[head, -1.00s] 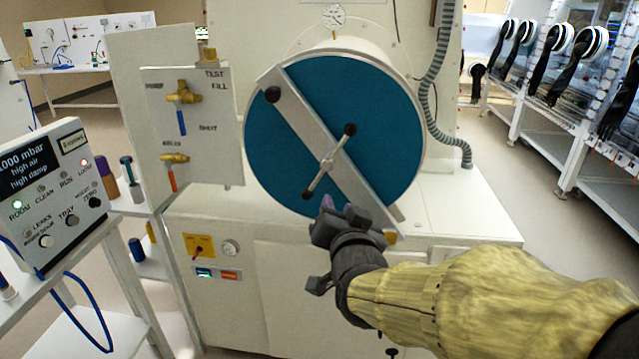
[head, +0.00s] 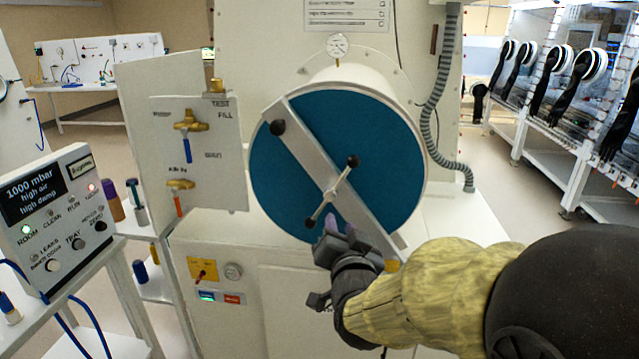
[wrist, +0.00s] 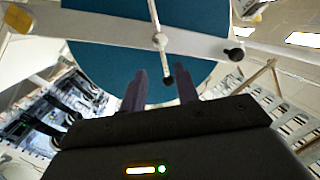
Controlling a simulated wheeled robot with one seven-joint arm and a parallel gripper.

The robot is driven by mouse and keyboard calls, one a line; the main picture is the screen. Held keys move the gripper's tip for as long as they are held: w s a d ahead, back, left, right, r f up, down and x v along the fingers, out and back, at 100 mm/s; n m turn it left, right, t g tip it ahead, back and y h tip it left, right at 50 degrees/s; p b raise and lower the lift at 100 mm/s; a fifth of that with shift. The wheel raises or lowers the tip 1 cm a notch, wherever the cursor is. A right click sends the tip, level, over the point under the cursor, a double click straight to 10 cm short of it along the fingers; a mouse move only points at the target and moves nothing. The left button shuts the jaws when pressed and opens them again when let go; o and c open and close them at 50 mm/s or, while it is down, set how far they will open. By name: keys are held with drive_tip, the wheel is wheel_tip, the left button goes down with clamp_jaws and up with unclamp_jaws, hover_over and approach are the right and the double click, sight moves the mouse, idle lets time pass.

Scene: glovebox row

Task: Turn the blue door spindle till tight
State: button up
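The round blue door (head: 300,130) closes the end of a white cylinder. A pale metal bar (head: 308,158) lies slantwise across it. At the middle of the bar is the spindle (head: 329,193), a thin T-handle with a dark ball at each end, upper right and lower left. My gripper (head: 332,238) is just below the handle's lower ball, in front of the door's lower edge. In the wrist view the fingers (wrist: 160,90) are apart, with a handle ball (wrist: 168,80) showing between and beyond them. I see no contact with it.
A valve panel (head: 200,150) with brass taps stands left of the door. A grey display box (head: 60,215) reads 1000 mbar at the left. A corrugated hose (head: 436,110) hangs right of the door. Glovebox racks (head: 570,130) line the far right.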

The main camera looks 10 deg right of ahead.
sight(332, 194)
drive_tip(key=w, duration=0.4)
drive_tip(key=w+p, duration=0.1)
drive_tip(key=w, duration=0.4)
drive_tip(key=w+d+p, duration=0.1)
drive_tip(key=w, duration=0.4)
drive_tip(key=shift+w+d, duration=0.1)
drive_tip(key=shift+w, duration=0.15)
drive_tip(key=shift+c, duration=0.2)
clamp_jaws()
